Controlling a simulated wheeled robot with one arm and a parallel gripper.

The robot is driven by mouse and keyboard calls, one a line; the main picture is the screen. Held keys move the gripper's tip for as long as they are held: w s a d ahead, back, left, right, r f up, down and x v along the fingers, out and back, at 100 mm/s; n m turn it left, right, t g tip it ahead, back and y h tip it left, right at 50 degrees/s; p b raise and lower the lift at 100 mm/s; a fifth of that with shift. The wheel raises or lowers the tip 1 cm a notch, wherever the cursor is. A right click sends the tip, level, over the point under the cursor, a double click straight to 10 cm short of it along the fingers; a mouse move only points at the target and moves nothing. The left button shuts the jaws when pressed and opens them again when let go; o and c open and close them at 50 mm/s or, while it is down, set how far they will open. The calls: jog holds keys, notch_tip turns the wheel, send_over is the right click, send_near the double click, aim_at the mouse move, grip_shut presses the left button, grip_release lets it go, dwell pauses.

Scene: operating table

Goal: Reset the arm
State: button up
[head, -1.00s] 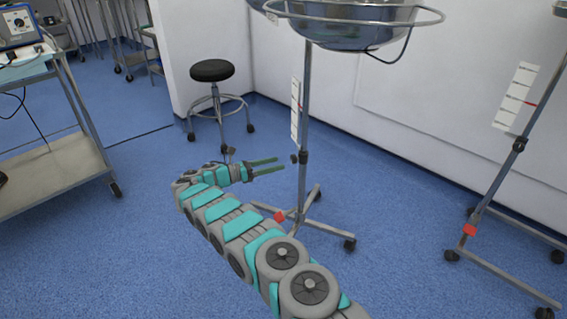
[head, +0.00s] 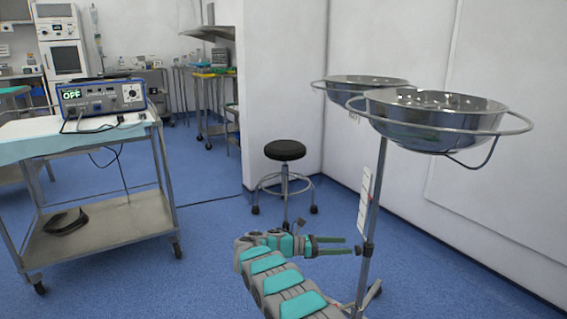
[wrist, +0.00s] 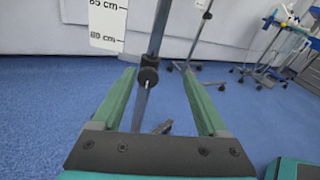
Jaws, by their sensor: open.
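My gripper (head: 335,245) is at the end of my teal and grey arm, low over the blue floor in the head view. Its two green fingers point right, towards the pole (head: 372,215) of a basin stand. In the wrist view my gripper (wrist: 160,95) is open, with its fingers apart and nothing held between them. The stand's pole (wrist: 157,40) with its dark knob shows beyond and between the fingertips. I cannot tell whether the fingertips touch the pole.
Two steel basins (head: 430,120) sit on the stand at right. A black stool (head: 285,150) stands behind my gripper. A trolley (head: 150,215) with a blue device (head: 100,97) is at left. Blue floor (head: 210,225) is clear between trolley and stool.

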jog(key=s+d+r+m+g+y, duration=0.2)
jog(key=s+d+r+m, duration=0.15)
jog(key=s+r, duration=0.3)
jog(key=s+d+r+m+g+y, duration=0.1)
jog(key=s+d+r+m+y, duration=0.2)
jog(key=s+d+r, duration=0.4)
jog(key=s+a+r+m+g+y+p, duration=0.15)
jog(key=s+m+y, duration=0.4)
jog(key=s, duration=1.25)
jog(key=s+a+f+m+y, duration=0.1)
jog(key=s+a, duration=0.3)
jog(key=s, duration=0.4)
jog(key=s+a+f+m+t+y, duration=0.1)
jog(key=s+a+m+y, duration=0.2)
jog(key=s, duration=0.6)
jog(key=s+a+f+m+y, duration=0.1)
jog(key=s+a+m, duration=0.3)
jog(key=s, duration=0.5)
jog(key=a+y, duration=0.1)
jog(key=a, duration=0.1)
jog(key=shift+a+t+y+p, duration=0.35)
jog(key=shift+a+p, duration=0.05)
